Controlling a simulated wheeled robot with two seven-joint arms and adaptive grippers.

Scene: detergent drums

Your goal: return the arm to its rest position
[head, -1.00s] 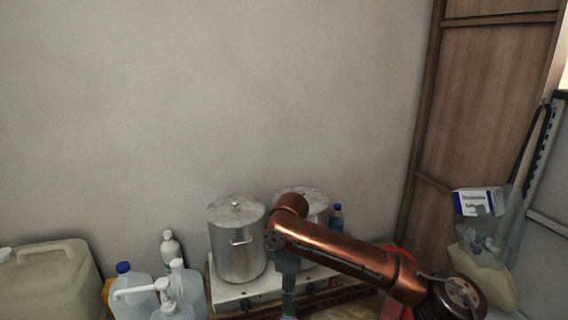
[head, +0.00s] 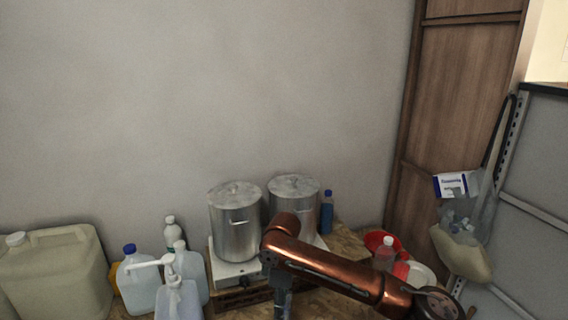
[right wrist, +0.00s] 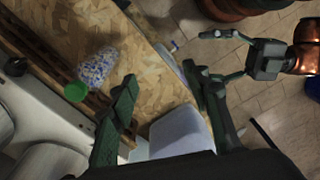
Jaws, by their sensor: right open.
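My right arm, copper-coloured, comes in from the lower right of the head view and passes in front of the stove. Its gripper (right wrist: 165,92) shows in the right wrist view with its two dark green fingers spread and nothing between them. It hangs above the edge of a wooden board tabletop (right wrist: 145,70). My left gripper (right wrist: 208,55) shows at the upper right of the right wrist view, its fingers apart and empty, over the tiled floor. It is out of the head view.
Two steel pots (head: 236,222) stand on a white stove (head: 232,270). Jugs and pump bottles (head: 140,280) crowd the left. A red bowl (head: 376,240) and a bottle are at the right. A green-capped bottle of beads (right wrist: 98,68) lies near my right gripper.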

